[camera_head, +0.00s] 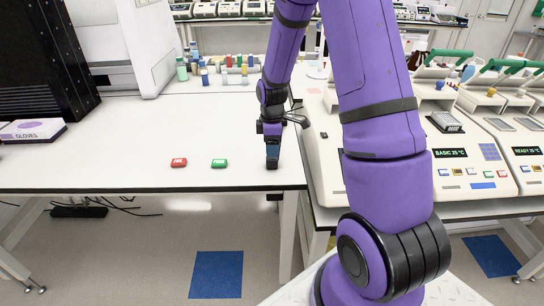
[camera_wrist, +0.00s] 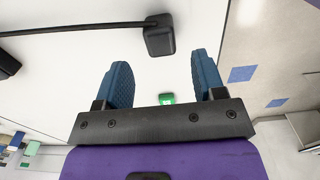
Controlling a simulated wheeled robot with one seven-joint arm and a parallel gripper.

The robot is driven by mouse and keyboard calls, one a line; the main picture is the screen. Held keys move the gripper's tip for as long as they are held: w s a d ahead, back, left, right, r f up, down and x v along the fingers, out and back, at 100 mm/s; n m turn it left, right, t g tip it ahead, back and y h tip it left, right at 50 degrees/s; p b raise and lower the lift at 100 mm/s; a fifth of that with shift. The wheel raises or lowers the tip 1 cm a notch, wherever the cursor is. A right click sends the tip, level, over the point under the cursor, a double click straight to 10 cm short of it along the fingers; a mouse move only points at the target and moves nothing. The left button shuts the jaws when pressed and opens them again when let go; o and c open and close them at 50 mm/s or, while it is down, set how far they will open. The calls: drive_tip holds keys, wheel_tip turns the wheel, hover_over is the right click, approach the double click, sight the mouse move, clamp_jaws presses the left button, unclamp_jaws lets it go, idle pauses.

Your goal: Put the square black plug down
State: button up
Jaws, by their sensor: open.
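The square black plug (camera_wrist: 160,40) shows in the wrist view just beyond the fingertips, roughly midway between them, with a black cord running left from it. White surface shows around it; I cannot tell whether it touches that surface. My gripper (camera_wrist: 161,62) is open, its two blue fingers apart on either side, with nothing seen between their pads at close range. In the head view my gripper (camera_head: 272,160) points down at the right end of the white table (camera_head: 120,130).
A red box (camera_head: 178,162) and a green box (camera_head: 219,163) lie on the table left of my gripper. Several bottles (camera_head: 225,75) stand at the back. A thermal cycler (camera_head: 465,150) stands on the right bench. The left middle of the table is clear.

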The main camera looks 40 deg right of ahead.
drive_tip(key=s+a+r+m+t, duration=0.1)
drive_tip(key=s+a+r+m, duration=0.2)
drive_tip(key=r, duration=0.5)
drive_tip(key=s+a+r+m+t, duration=0.15)
drive_tip(key=s+r, duration=0.25)
drive_tip(key=r, duration=0.4)
drive_tip(key=s+a+r+m, duration=0.1)
drive_tip(key=s+a+r, duration=0.3)
drive_tip(key=r, duration=0.4)
drive_tip(key=s+a+r+m+t, duration=0.1)
drive_tip(key=s+a+r+m, duration=0.1)
drive_tip(key=s, duration=0.5)
drive_tip(key=s+a+r+m+t, duration=0.1)
drive_tip(key=s+a+r+m, duration=0.1)
drive_tip(key=s, duration=0.6)
wheel_tip(320, 180, up, 2)
drive_tip(key=shift+s+a+r+m+t, duration=0.1)
drive_tip(key=shift+s+a+m+t, duration=0.25)
drive_tip(key=shift+m, duration=0.5)
